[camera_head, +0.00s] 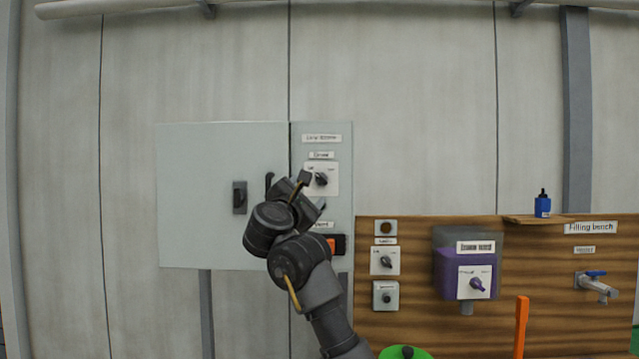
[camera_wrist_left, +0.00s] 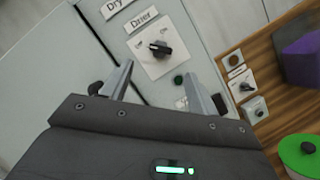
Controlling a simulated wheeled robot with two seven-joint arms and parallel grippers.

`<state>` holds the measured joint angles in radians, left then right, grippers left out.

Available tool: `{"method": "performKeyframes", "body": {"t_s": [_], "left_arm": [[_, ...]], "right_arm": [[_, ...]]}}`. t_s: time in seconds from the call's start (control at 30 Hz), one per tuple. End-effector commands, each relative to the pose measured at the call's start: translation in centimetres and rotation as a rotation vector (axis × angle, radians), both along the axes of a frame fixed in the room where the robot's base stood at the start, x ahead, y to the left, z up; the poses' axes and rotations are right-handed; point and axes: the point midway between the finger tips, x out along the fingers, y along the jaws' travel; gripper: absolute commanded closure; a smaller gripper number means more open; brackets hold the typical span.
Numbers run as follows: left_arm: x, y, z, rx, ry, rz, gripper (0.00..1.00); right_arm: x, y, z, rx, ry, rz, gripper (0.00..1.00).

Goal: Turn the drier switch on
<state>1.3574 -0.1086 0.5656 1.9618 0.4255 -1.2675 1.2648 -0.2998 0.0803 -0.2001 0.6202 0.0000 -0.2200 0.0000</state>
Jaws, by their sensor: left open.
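The drier switch is a black rotary knob (camera_head: 321,179) on a white plate on the grey cabinet's narrow right panel. It also shows in the left wrist view (camera_wrist_left: 160,48), under a label reading "Drier". Its pale mark seems to face the left label; the small lettering is hard to read. My left gripper (camera_head: 296,191) is in front of the panel, just left of and below the knob in the head view. In the left wrist view the gripper (camera_wrist_left: 159,73) is open and empty, its fingertips apart below the knob, which shows beyond them. My right gripper is not in view.
The cabinet's wide door (camera_head: 220,150) has a dark handle (camera_head: 240,197). An orange rocker switch (camera_head: 333,245) is below, partly behind my arm. A wooden board (camera_head: 540,255) at right carries small switches (camera_head: 386,261), a purple tank (camera_head: 450,270) and a tap (camera_head: 598,285).

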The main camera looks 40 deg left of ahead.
Motion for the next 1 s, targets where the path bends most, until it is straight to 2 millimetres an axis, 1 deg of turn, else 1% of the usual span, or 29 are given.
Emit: {"method": "performKeyframes", "body": {"t_s": [0.07,0.1,0.2,0.3,0.4,0.5,0.67,0.9,0.93,1.0], "left_arm": [[1.3,0.3,0.2,0.0,-0.001,-0.008,0.4],[2.0,0.6,0.7,0.0,0.002,-0.006,0.4],[3.8,1.2,1.2,0.001,0.001,-0.007,0.4],[5.4,1.9,1.8,0.001,0.002,-0.004,0.4],[6.7,2.4,2.3,0.003,0.002,-0.004,0.4],[7.6,2.8,2.5,0.004,0.002,-0.003,0.4],[8.3,3.0,2.6,0.004,0.0,-0.003,0.4],[8.4,3.1,2.5,0.004,0.0,-0.003,0.4],[8.4,3.1,2.5,0.004,0.0,-0.003,0.41],[8.4,3.1,2.5,0.004,0.0,-0.003,0.5]], "right_arm": [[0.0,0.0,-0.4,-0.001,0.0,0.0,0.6],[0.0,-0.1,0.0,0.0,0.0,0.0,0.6],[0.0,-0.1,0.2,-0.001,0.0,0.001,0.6],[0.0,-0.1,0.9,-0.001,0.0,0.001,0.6],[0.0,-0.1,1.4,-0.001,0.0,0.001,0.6],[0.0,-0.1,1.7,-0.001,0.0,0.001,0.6],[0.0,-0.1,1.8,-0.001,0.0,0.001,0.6],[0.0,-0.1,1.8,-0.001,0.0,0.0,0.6],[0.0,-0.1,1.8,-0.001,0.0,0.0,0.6],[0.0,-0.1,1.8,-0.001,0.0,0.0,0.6]]}}
